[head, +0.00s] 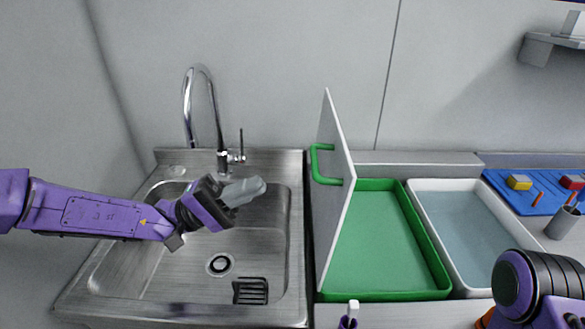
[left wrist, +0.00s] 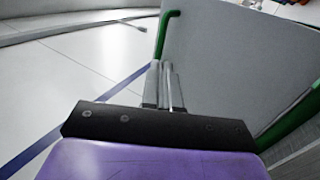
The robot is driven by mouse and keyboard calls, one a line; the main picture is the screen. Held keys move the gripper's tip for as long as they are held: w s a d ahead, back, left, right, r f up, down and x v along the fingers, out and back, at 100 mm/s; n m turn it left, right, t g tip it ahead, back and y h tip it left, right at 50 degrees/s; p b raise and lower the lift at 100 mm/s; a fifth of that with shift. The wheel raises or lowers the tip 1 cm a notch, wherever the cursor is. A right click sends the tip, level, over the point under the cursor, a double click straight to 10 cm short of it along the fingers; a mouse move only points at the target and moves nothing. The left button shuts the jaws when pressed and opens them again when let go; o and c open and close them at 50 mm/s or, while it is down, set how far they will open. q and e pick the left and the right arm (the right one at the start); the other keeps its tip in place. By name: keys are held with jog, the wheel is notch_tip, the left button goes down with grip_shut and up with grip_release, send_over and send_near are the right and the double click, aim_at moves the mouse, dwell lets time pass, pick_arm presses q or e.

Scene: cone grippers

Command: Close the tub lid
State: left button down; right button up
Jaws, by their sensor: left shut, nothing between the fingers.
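The tub is a green tray (head: 436,250) on the counter, to the right of the sink. Its lid (head: 338,195) is a pale grey panel that stands nearly upright along the tub's left side, so the tub is open. A green handle (head: 316,163) is on the lid's left face. My left gripper (head: 262,188) is shut and empty above the sink, left of the lid and apart from it. In the left wrist view its closed fingers (left wrist: 164,86) point towards the grey lid face (left wrist: 235,55), with green bars at the face's edges.
A steel sink (head: 130,280) with a tall tap (head: 221,140) lies left of the tub. A white basin (head: 421,187) adjoins the tub's right side. A blue mat (head: 520,203) with small blocks and a grey cup (head: 563,223) are further right. My right arm (head: 535,285) fills the lower right corner.

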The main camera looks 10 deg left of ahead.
aim_at(313, 175)
pick_arm(q)
jog(key=p+x, duration=0.2)
jog(key=x, duration=0.6)
jog(key=shift+d, duration=0.25)
pick_arm(e)
notch_tip(313, 175, up, 3)
jog(key=shift+f, duration=0.2)
pick_arm(q)
jog(key=shift+w+r, duration=0.1)
jog(key=shift+w, duration=0.05)
pick_arm(e)
jog(key=shift+r, duration=0.1)
